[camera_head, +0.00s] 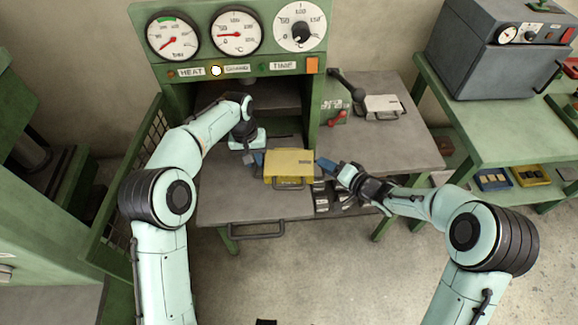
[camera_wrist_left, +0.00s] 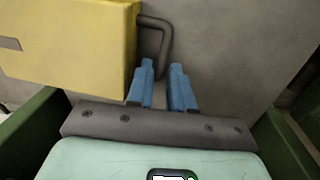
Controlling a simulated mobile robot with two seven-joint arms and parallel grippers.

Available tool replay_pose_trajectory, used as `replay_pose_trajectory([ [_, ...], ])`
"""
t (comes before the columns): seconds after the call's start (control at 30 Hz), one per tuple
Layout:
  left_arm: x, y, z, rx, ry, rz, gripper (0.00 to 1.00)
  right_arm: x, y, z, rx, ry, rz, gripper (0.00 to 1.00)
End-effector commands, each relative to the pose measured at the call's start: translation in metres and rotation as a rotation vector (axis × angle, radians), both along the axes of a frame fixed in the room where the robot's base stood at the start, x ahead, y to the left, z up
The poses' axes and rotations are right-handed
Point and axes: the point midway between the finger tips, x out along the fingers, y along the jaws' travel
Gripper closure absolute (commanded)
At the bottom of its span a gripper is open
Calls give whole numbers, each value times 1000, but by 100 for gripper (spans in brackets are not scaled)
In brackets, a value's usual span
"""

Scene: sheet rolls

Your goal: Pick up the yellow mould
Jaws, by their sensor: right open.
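The yellow mould (camera_head: 290,163) is a flat box with a dark handle at its front, over the grey worktop in the head view. In the left wrist view the mould (camera_wrist_left: 70,45) fills the upper left, with a dark loop handle (camera_wrist_left: 167,45) on its right side. My left gripper (camera_head: 257,160) is at the mould's left edge. In the left wrist view its blue fingertips (camera_wrist_left: 162,68) stand close together around the handle's lower end; whether they touch it is unclear. My right gripper (camera_head: 325,166) is open beside the mould's right edge.
A green press with dials (camera_head: 237,32) stands behind the worktop (camera_head: 225,200). A pale mould (camera_head: 383,107) lies at the back right. Small dark blocks (camera_head: 322,200) sit beneath my right gripper. A green bench with a grey oven (camera_head: 490,60) is at the right.

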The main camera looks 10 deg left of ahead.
Motion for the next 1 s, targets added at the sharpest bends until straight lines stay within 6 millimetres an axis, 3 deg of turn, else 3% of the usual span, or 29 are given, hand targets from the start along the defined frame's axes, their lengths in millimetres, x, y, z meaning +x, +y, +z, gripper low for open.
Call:
replay_pose_trajectory([
  [0.27,0,0,-1,0,0,0,79,1,1,-1,0,0,0,60],
  [0.33,0,0,-1,0,0,0,99,0,1,-1,0,0,0,79],
  [0.4,0,0,-1,0,0,0,100,1,1,0,0,0,0,100],
  [1.0,0,0,-1,1,0,0,100,0,0,0,0,0,0,100],
])
